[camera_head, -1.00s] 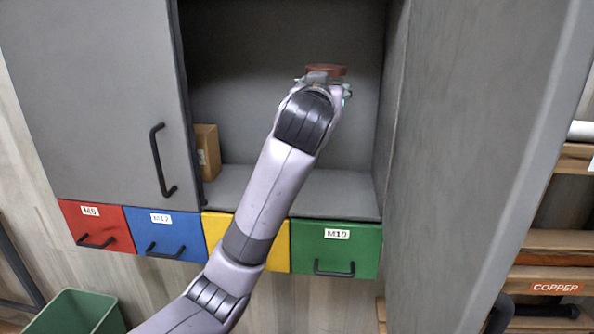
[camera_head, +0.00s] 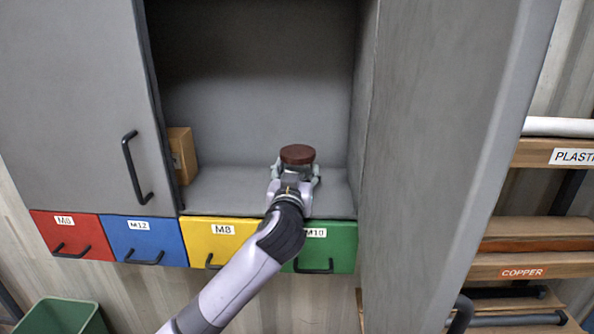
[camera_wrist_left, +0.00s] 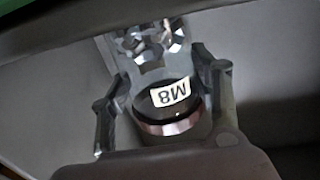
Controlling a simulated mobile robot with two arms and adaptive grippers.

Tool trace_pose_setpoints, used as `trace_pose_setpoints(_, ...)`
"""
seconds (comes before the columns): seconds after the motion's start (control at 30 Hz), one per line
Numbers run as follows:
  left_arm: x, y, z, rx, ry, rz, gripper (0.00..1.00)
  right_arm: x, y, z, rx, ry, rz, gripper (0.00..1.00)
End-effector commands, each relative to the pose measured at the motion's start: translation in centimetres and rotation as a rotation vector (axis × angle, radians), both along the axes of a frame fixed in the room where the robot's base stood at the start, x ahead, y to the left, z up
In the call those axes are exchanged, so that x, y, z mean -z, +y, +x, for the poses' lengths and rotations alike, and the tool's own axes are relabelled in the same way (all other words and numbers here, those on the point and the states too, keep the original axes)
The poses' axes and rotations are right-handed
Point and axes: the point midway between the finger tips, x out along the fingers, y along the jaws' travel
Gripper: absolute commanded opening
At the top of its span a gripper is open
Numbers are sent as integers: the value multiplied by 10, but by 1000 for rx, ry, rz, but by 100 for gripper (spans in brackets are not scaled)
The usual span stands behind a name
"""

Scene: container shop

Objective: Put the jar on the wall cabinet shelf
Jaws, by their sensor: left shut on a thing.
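The jar, with a reddish-brown lid (camera_head: 297,154), is upright inside the open wall cabinet, over the right part of its shelf (camera_head: 225,188). My left gripper (camera_head: 296,173) is shut around the jar's body, just below the lid. The gripper hides the jar's lower part in the head view, so I cannot tell whether its base touches the shelf. In the left wrist view, the gripper's fingers flank the jar, and its M8 label (camera_wrist_left: 170,93) appears upside down. My right gripper is not in view.
A cardboard box (camera_head: 181,155) stands at the shelf's left end. Cabinet doors flank the opening, the left one (camera_head: 75,95) and the right one (camera_head: 440,130). Coloured drawers, including a green one (camera_head: 340,245), lie below. The shelf between box and jar is clear.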

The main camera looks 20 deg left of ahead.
Motion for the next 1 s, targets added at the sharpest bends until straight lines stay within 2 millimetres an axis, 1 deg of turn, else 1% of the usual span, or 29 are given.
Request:
trace_pose_setpoints(0.27,0,0,0,1,-5,0,16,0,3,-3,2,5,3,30)
trace_pose_setpoints(0.37,4,0,0,1,-4,0,16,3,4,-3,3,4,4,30)
trace_pose_setpoints(0.4,5,0,0,1,-1,0,58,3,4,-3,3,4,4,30)
trace_pose_setpoints(0.7,4,0,0,0,-1,0,77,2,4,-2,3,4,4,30)
trace_pose_setpoints(1.0,3,0,0,0,-2,1,77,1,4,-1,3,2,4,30)
